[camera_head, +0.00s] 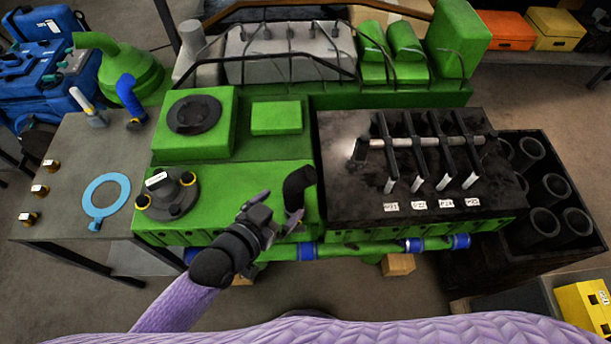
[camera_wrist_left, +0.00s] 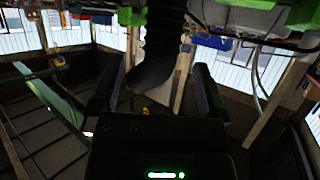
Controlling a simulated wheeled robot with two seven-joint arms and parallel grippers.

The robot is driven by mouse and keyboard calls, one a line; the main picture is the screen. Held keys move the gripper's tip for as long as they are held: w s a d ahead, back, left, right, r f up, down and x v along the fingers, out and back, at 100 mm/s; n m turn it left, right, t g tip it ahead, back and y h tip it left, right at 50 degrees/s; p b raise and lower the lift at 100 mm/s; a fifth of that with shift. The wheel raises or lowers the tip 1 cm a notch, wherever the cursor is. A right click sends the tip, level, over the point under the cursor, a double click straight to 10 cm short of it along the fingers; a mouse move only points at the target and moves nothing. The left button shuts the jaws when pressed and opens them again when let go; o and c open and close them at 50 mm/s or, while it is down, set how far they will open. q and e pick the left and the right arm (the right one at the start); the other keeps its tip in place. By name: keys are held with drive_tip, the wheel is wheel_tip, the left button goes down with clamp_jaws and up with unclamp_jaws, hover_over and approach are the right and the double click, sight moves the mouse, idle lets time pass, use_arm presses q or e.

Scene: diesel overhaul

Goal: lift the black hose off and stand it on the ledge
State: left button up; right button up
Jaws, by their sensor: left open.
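The black hose (camera_head: 297,188) is a short, thick, bent tube at the front of the green engine, left of the black plate. Its upper end is tilted up and its lower end comes down near my left gripper (camera_head: 277,216). My left gripper is open, its fingers pointing at the hose's lower part. In the left wrist view the ribbed hose (camera_wrist_left: 157,55) hangs between the two spread fingers, and I cannot tell whether they touch it. A flat green ledge (camera_head: 255,195) lies left of the hose. My right gripper is not in view.
The black plate (camera_head: 345,190) with levers stands close to the right. A grey round flange (camera_head: 170,200) with yellow caps sits at the ledge's left. A green pipe (camera_head: 340,248) with blue joints runs below the front edge. A grey table (camera_head: 70,220) with a blue ring stands left.

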sight(288, 198)
use_arm(q)
drive_tip(key=b+x, duration=0.1)
drive_tip(key=x, duration=0.2)
drive_tip(key=f+b+x, duration=0.1)
drive_tip(key=x, duration=0.2)
drive_tip(key=shift+a+f+b, duration=0.1)
drive_tip(key=shift+a+b, duration=0.1)
drive_tip(key=shift+b, duration=0.1)
drive_tip(key=shift+w+d, duration=0.2)
clamp_jaws()
